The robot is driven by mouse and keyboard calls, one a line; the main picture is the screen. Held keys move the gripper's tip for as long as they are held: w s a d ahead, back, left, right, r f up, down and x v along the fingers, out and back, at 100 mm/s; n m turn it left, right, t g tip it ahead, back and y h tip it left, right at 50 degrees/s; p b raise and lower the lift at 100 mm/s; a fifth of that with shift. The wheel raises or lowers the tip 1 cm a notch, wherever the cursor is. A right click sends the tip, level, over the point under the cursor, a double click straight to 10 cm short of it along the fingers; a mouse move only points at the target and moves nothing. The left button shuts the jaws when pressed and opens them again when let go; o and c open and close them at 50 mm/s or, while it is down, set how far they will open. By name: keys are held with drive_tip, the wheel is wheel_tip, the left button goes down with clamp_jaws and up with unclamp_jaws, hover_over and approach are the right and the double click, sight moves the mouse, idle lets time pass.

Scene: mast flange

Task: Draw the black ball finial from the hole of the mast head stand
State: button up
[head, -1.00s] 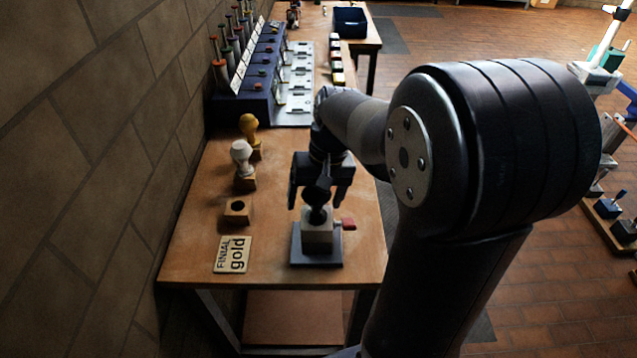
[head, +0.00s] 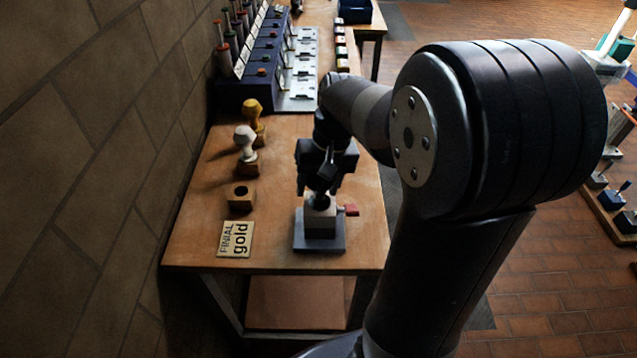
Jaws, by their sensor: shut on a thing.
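The mast head stand (head: 320,224) is a pale block on a dark grey base plate near the table's front edge. A red piece (head: 351,210) sticks out at its right side. The black ball finial (head: 320,201) is at the top of the block, at the hole. My gripper (head: 319,191) points down over the stand and is shut on the finial. My dark fingers and wrist hide much of the finial, so I cannot tell how deep it sits in the hole.
Left of the stand are an empty wooden socket block (head: 241,194), a white finial (head: 246,143) and a gold finial (head: 252,114) on blocks, and a "FINIAL gold" card (head: 235,239). A stone wall (head: 100,130) borders the left. A dark rack (head: 258,75) stands behind.

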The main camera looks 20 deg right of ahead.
drive_tip(key=shift+r, duration=0.2)
drive_tip(key=shift+r+p, duration=2.9)
drive_tip(key=shift+r, duration=0.25)
